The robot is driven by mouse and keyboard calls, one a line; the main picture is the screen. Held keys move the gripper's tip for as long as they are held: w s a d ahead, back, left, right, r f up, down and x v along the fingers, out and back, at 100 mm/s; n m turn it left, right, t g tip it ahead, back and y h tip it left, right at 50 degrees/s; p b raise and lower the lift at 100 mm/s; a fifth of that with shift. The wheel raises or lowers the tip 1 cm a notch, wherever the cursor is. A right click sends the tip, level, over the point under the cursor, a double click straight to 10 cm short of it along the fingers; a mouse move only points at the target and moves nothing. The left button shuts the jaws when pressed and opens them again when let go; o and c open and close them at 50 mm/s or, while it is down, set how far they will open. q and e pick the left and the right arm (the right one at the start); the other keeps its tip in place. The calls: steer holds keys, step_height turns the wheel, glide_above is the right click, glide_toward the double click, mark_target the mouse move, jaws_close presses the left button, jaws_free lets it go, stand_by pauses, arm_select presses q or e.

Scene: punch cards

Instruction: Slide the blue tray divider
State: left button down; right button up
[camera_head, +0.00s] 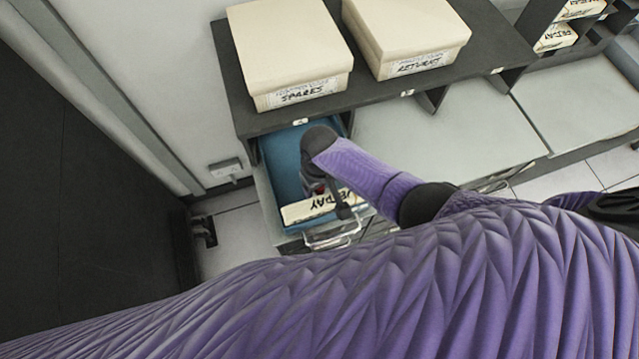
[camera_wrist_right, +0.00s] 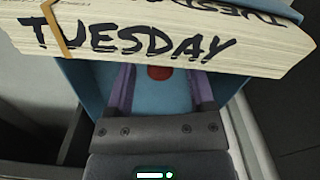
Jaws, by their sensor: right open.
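The blue tray (camera_head: 283,165) lies in a pulled-out drawer under the shelf in the head view. Blue surfaces of it (camera_wrist_right: 85,82) show in the right wrist view, with a red round spot (camera_wrist_right: 160,72) between the fingers. I cannot tell the divider apart from the rest of the tray. A bundle of cream punch cards (camera_head: 305,209) marked TUESDAY, with a tan band, stands at the tray's front; it also fills the top of the wrist view (camera_wrist_right: 150,42). My right gripper (camera_wrist_right: 162,85) is open, pointing into the tray beside the cards. My left gripper is not in view.
Boxes marked SPARES (camera_head: 290,50) and RETURNS (camera_head: 405,35) stand on the dark shelf (camera_head: 375,110) above the drawer. A wire handle (camera_head: 333,236) is on the drawer front. A grey counter (camera_head: 450,135) lies to the right. A wall is close on the left.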

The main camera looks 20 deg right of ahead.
jaws_close()
stand_by(1.4)
